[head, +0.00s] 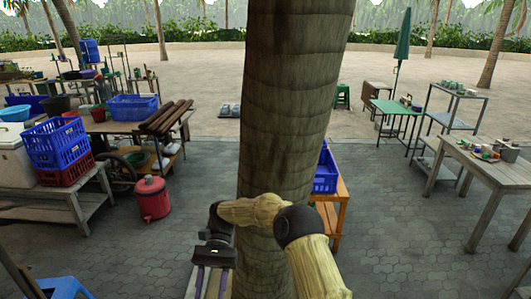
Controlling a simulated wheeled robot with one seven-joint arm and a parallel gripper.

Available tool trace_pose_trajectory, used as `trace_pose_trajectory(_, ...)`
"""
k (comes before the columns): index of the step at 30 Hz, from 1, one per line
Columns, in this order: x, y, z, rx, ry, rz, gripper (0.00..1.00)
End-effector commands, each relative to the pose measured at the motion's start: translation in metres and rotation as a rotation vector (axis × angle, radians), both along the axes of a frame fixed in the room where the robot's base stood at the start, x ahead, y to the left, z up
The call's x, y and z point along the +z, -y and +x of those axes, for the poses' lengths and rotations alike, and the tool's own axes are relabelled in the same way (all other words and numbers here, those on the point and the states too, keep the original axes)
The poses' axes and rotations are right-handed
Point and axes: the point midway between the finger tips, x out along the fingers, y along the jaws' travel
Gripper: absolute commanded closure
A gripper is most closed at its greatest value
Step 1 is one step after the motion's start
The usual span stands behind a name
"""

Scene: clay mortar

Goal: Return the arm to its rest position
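My arm reaches in from the bottom of the head view, bent at a dark joint, with tan, wood-like links. My gripper (210,284) hangs at its end, left of the palm trunk's base, pointing down. Its two thin fingers stand apart, with nothing seen between them. The fingertips run to the bottom edge of the picture. A pale surface shows beneath and beside the fingers.
A thick palm trunk (288,110) fills the middle, close behind my arm, and hides much beyond. A wooden stand (340,193) with a blue crate (326,176) is right of it. A red drum (152,198) stands left. Paving at right (400,240) is clear.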

Motion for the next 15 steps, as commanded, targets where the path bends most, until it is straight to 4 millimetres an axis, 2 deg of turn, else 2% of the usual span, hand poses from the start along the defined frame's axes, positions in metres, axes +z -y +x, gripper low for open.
trace_pose_trajectory(8, -0.011, 0.053, -0.003, -0.036, 0.325, 0.011, 0.58)
trace_pose_trajectory(15, -0.017, 0.117, -0.006, -0.046, 0.604, 0.008, 0.58)
